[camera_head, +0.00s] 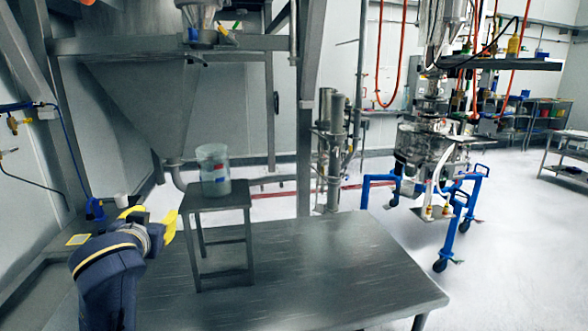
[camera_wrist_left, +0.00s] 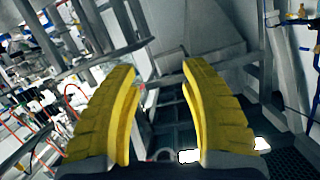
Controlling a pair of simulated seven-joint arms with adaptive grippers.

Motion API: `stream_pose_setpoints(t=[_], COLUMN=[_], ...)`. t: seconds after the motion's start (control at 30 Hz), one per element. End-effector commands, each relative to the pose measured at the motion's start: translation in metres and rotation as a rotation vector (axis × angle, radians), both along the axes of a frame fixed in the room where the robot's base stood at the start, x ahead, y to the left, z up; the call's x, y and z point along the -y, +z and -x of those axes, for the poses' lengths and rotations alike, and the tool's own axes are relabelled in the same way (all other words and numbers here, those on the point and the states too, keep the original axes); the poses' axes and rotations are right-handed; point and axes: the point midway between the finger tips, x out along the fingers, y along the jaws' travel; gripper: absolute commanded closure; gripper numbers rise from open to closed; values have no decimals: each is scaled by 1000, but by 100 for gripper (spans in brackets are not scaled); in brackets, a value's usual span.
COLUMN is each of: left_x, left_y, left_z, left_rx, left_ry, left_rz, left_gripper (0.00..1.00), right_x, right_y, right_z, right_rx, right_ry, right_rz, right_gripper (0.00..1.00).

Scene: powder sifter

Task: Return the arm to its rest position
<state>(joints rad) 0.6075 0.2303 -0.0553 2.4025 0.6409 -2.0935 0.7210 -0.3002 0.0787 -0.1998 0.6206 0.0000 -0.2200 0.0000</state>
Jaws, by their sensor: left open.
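My left gripper (camera_head: 153,217) is at the lower left in the head view, with its yellow fingers apart and nothing between them. It also shows in the left wrist view (camera_wrist_left: 160,70), where the two fingers are spread and the gap between them is empty. The gripper is to the left of a small dark metal stand (camera_head: 240,200) and apart from the container on it. My right gripper is in neither view.
A clear container (camera_head: 214,172) with a red and a blue mark stands upright on the stand. The stand is on a grey metal table (camera_head: 340,275), whose right part is bare. A large hopper (camera_head: 150,100) and frame post (camera_head: 310,100) rise behind.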

Motion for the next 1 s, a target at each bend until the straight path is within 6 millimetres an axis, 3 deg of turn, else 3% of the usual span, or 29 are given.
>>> stream_pose_setpoints(t=[0.03, 0.1, 0.27, 0.5, 0.8, 1.0], left_x=[1, 2, 3, 4, 4, 5], left_y=[-28, -61, -132, -230, -330, -375], left_z=[4, 12, 35, 87, 177, 238], left_rx=[-41, -88, -195, -356, -557, -671], left_ry=[1, 1, -1, -16, -58, -97], left_rz=[-16, -44, -109, -216, -358, -449], left_gripper=[55, 55, 55, 55, 55, 55], right_x=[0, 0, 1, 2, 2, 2], right_y=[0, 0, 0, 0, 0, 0], right_z=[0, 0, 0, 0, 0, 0], right_rx=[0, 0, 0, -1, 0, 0], right_ry=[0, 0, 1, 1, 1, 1], right_rz=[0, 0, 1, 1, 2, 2], right_gripper=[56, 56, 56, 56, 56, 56])
